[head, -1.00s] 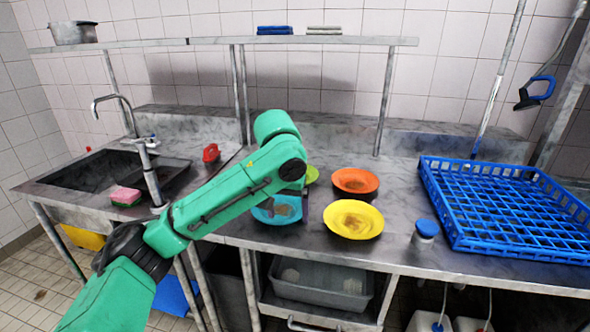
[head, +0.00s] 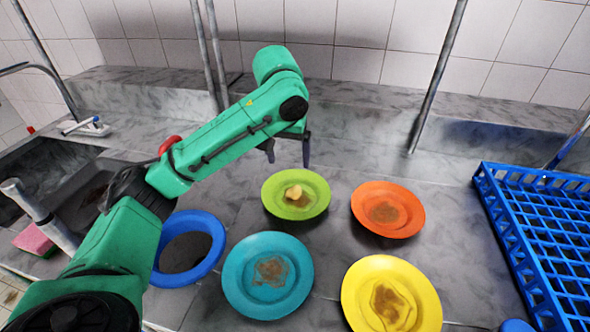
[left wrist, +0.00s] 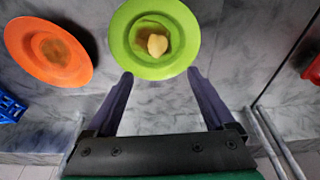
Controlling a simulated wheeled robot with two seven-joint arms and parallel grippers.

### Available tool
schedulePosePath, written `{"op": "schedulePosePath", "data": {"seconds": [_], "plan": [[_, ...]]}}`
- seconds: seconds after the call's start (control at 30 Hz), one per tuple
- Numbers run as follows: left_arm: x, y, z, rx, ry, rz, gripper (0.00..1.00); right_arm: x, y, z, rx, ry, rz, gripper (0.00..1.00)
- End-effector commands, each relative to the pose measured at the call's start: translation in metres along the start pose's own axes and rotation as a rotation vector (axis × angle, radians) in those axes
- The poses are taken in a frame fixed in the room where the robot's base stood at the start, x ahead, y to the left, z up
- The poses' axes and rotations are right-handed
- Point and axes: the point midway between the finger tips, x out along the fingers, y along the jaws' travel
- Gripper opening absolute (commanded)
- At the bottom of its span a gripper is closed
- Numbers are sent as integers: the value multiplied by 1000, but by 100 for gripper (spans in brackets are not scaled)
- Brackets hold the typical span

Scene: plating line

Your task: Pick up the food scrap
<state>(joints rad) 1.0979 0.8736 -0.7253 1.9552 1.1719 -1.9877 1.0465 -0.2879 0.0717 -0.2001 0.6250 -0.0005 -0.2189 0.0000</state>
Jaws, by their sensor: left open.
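The food scrap (head: 294,192) is a small pale yellow lump on a brown stain in the middle of a green plate (head: 284,209). The scrap also shows in the left wrist view (left wrist: 157,44), beyond the fingertips and about midway between them, on the green plate (left wrist: 177,65). My left gripper (head: 288,155) is open and empty, above the counter just behind the green plate in the head view. Its dark fingers (left wrist: 160,75) show spread apart in the left wrist view. My right gripper is not in view.
An orange plate (head: 414,214), a yellow plate (head: 428,290) and a teal plate (head: 237,272), all stained, lie around the green one. A blue ring-shaped piece (head: 212,258) lies at the left near the sink (head: 20,160). A blue rack (head: 512,235) stands at the right.

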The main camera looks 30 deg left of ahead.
Motion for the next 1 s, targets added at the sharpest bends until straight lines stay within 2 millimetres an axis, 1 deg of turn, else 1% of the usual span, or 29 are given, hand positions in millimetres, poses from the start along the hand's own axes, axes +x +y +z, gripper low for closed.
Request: {"op": "schedulePosePath", "data": {"seconds": [0.07, 0.13, 0.17, 0.33, 0.43, 0.57, 0.67, 0.73, 0.83, 1.0], "plan": [[4, 0, 0, 1, -2, -1, 87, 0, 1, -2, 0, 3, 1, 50], [15, 0, 1, 0, -4, -3, 87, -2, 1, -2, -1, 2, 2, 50], [22, 0, 1, 1, -5, -2, 87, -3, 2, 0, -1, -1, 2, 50], [66, -1, 1, 0, -6, -4, 87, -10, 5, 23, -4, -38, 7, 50], [85, 0, 0, -1, -3, -2, 87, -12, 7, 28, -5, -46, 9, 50], [100, 0, 1, 0, -3, -2, 87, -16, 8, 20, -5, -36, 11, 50], [119, 1, 2, 1, -4, -3, 87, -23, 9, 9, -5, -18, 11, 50], [133, 2, 2, 1, -2, -1, 87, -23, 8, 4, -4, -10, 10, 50], [144, 2, 3, 2, -1, -1, 87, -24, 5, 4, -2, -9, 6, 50], [146, 2, 3, 2, 1, 0, 87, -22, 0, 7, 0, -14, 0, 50]]}}
